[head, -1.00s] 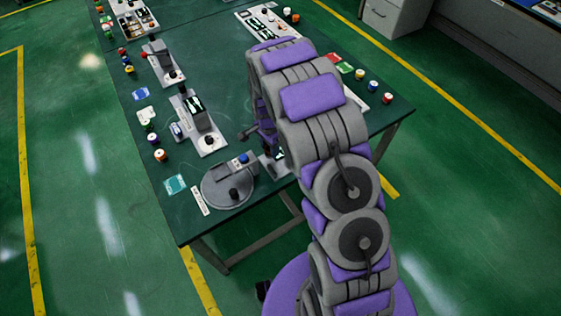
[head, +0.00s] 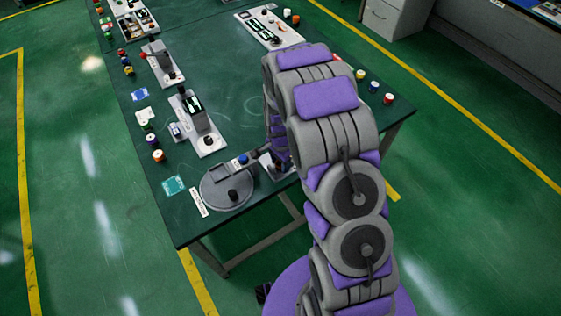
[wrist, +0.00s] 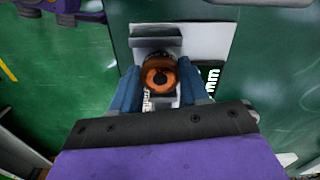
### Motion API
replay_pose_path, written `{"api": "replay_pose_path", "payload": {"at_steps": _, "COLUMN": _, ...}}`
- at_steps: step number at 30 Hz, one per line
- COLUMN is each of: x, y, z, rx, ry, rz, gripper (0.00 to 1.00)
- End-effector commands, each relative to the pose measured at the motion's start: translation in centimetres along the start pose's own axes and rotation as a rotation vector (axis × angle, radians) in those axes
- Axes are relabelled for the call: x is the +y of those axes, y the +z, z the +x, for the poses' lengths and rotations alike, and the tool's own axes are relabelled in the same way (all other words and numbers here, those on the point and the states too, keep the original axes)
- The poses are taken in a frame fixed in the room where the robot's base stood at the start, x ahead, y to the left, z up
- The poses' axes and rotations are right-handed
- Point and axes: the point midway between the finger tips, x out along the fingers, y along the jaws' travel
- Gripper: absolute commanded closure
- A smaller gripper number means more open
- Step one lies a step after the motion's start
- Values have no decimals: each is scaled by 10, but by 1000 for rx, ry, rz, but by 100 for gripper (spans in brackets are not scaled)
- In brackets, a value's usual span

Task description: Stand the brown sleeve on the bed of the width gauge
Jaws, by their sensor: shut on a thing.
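In the wrist view the brown sleeve (wrist: 168,69) is seen end-on as an orange-brown ring with a dark hole. My gripper (wrist: 159,77) is shut on it, one blue finger on each side. The width gauge (wrist: 206,40) lies below and around it, a pale plate with a grey block (wrist: 156,42) just beyond the sleeve and an "mm" display to the right. I cannot tell whether the sleeve touches the bed, which my gripper and the sleeve partly hide. In the head view my arm covers most of the gauge (head: 279,169).
A round grey plate device (head: 218,199) stands left of the gauge at the table's near end. Another instrument (head: 207,142) stands farther left. Coloured spools (head: 157,155) line the left edge, and more cups (head: 388,98) stand at the right. Mid-table green surface is clear.

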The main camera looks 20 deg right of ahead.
Motion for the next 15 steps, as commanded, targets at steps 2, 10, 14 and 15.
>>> {"api": "replay_pose_path", "payload": {"at_steps": 2, "x": 0, "y": 0, "z": 2, "rx": 0, "ry": 1, "rz": 0, "gripper": 92}}
{"api": "replay_pose_path", "payload": {"at_steps": 10, "x": 0, "y": 0, "z": 1, "rx": 0, "ry": 0, "rz": 0, "gripper": 30}}
{"api": "replay_pose_path", "payload": {"at_steps": 14, "x": 0, "y": 0, "z": 1, "rx": 0, "ry": 1, "rz": 0, "gripper": 30}}
{"api": "replay_pose_path", "payload": {"at_steps": 15, "x": 0, "y": 0, "z": 1, "rx": 0, "ry": 1, "rz": 0, "gripper": 30}}
